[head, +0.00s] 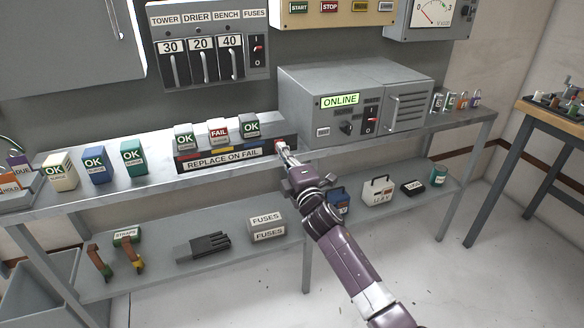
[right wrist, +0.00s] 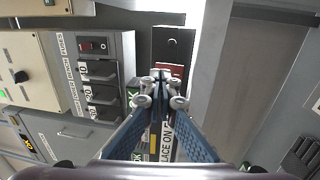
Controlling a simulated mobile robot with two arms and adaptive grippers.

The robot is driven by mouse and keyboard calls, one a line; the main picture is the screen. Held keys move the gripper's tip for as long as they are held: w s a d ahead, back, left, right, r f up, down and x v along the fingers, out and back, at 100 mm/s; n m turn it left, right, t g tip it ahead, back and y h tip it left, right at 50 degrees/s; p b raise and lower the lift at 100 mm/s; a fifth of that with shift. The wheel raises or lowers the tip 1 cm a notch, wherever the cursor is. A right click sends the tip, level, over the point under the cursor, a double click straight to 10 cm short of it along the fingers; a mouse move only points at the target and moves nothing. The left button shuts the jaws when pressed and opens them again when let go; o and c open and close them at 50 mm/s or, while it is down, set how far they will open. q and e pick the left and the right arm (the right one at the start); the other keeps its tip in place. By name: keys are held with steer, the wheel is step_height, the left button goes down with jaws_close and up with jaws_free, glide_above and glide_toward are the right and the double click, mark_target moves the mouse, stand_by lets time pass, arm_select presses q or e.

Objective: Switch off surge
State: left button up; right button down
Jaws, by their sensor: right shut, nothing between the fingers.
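A long dark box (head: 183,166) labelled REPLACE ON FAIL lies on the upper shelf. Three modules stand on it, two marked OK and the middle one (head: 218,132) marked FAIL. My left gripper is not in view.
A grey ONLINE cabinet (head: 300,105) stands close behind and right of my right gripper. A breaker panel (head: 207,15) with handles hangs on the wall. Loose OK modules (head: 133,158) stand left of the box. The lower shelf (head: 195,223) holds a glove and fuse boxes.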

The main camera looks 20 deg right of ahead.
steer(key=s+f, duration=0.1)
steer(key=s, duration=0.9)
steer(key=shift+s+d+f, duration=0.2)
steer(key=shift+s, duration=0.2)
